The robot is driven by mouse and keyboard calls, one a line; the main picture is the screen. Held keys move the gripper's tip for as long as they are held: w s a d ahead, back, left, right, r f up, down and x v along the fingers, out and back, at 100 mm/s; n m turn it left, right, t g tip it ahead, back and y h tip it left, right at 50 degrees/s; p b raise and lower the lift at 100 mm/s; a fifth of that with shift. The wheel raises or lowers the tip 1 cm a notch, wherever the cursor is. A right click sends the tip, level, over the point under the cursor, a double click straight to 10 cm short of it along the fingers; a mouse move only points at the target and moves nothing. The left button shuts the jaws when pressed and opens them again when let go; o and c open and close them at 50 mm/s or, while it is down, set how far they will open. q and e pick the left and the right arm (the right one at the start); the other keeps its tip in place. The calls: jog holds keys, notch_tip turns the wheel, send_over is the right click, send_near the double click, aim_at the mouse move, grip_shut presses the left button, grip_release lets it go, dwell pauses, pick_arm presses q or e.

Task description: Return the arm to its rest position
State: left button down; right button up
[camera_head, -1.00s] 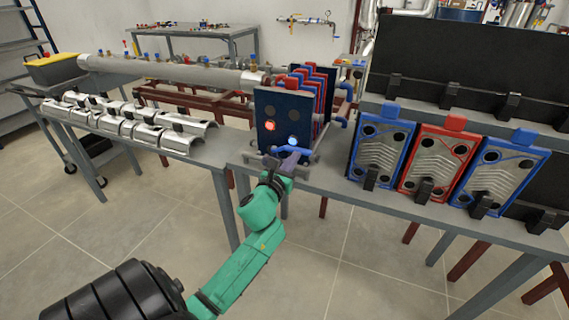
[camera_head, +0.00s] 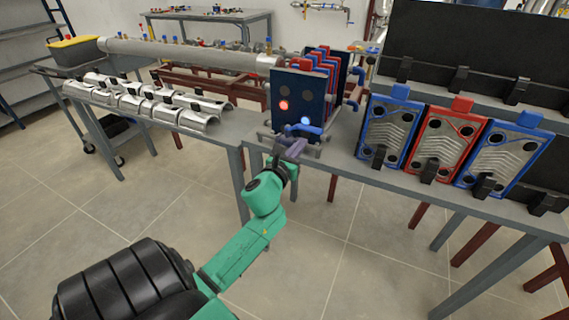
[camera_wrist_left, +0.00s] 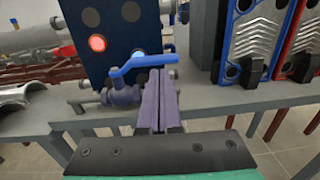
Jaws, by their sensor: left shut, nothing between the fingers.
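My left arm (camera_head: 243,250) is green and reaches from the lower left toward the table's front edge. My left gripper (camera_head: 291,150) is shut and empty, just in front of the plate exchanger (camera_head: 298,103). In the left wrist view its closed fingers (camera_wrist_left: 159,98) point toward the exchanger's blue-handled valve (camera_wrist_left: 142,62). The fingers overlap the valve's right side in the picture; I cannot tell whether they touch it. The dark blue end plate bears a lit red lamp (camera_wrist_left: 97,43). In the head view a lit blue lamp (camera_head: 306,121) also shows. My right gripper is not in view.
Blue and red framed plates (camera_head: 447,146) stand in a black rack on the right of the table. The floor (camera_head: 100,210) in front is clear.

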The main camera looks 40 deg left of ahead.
pick_arm(q)
jog(key=b+v, duration=0.1)
jog(key=v, duration=0.7)
jog(key=shift+s+d+f, duration=0.15)
jog(key=shift+s+f, duration=0.05)
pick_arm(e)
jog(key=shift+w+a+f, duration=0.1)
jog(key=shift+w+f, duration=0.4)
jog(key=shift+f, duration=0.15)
pick_arm(q)
jog(key=shift+w, duration=0.1)
